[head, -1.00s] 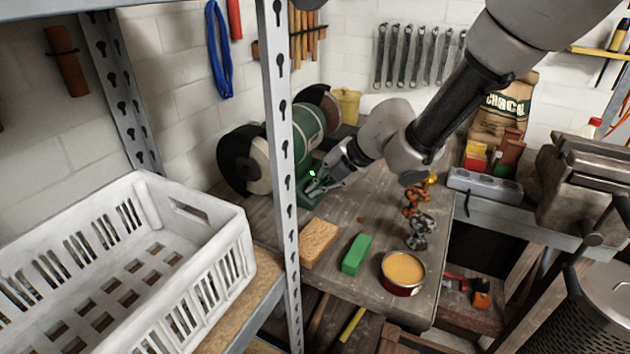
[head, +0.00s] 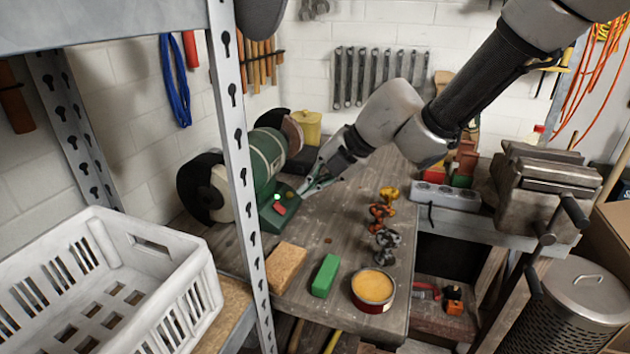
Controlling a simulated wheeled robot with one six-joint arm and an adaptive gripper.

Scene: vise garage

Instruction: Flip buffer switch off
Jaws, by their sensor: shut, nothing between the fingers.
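The green bench buffer (head: 266,156) stands at the back left of the wooden bench, with a dark wheel on its left and another wheel at its far end. Its base carries a switch (head: 279,208) with a red part and a small lit green spot above it. My gripper (head: 304,190) is shut and empty, just right of the switch. It looks a little apart from it, though the exact gap is hard to judge. The red and green parts of the switch are both uncovered.
On the bench (head: 340,230) lie a tan block (head: 286,268), a green block (head: 326,276), an orange-filled tin (head: 373,289) and small orange and grey pieces (head: 384,222). A metal shelf post (head: 245,170) and white crate (head: 110,280) stand at left. A vise (head: 545,190) is at right.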

